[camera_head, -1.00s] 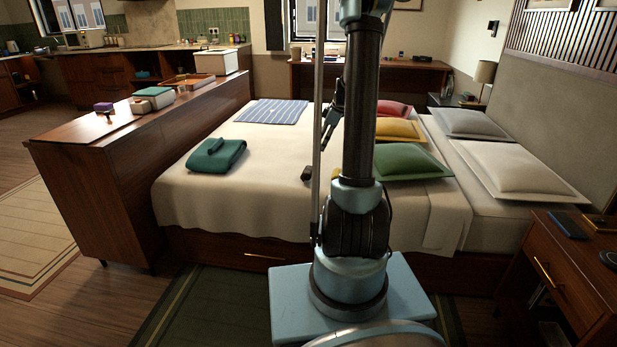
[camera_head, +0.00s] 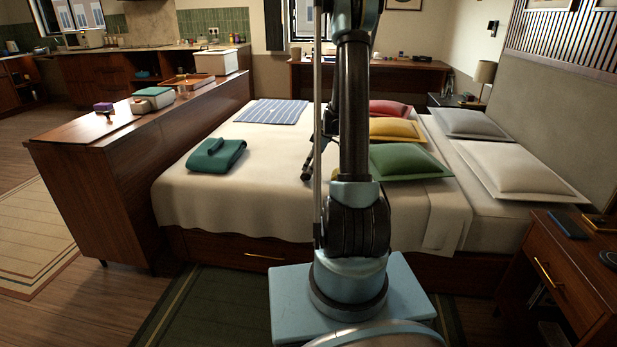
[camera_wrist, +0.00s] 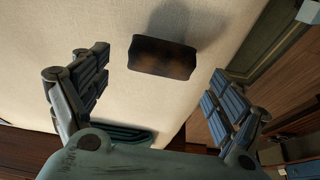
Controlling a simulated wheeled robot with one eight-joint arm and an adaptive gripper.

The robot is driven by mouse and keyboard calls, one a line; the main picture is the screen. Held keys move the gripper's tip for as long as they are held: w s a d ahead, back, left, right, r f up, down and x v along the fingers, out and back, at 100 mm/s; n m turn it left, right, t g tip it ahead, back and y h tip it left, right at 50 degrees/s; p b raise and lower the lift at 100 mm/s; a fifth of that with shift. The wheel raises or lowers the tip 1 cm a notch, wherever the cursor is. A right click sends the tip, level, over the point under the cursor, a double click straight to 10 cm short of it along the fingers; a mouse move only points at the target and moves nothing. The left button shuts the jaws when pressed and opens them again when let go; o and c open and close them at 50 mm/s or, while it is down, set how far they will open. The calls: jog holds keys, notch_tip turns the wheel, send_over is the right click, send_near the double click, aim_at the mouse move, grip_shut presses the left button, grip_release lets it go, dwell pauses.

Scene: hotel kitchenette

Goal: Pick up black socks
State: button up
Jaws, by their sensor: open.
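The black socks (camera_wrist: 162,57) show in the wrist view as a dark, rolled bundle lying on the cream bedspread, with a shadow beside them. My gripper (camera_wrist: 158,68) is open, with one finger on each side of the picture and the socks between and slightly beyond them. The fingers do not appear to touch the socks. In the head view, my gripper (camera_head: 309,165) is low over the middle of the bed, and it hides the socks there.
A folded teal towel (camera_head: 216,155) and a striped cloth (camera_head: 271,112) lie on the bed (camera_head: 240,210). Green (camera_head: 408,162), yellow (camera_head: 397,130) and red (camera_head: 390,108) pillows lie right of my arm. A wooden cabinet (camera_head: 110,190) borders the bed's left side. Bare bedspread surrounds the socks.

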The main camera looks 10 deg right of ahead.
aim_at(308, 169)
jog(key=shift+x, duration=2.3)
jog(key=shift+a, duration=0.1)
jog(key=shift+c, duration=0.5)
jog(key=c, duration=1)
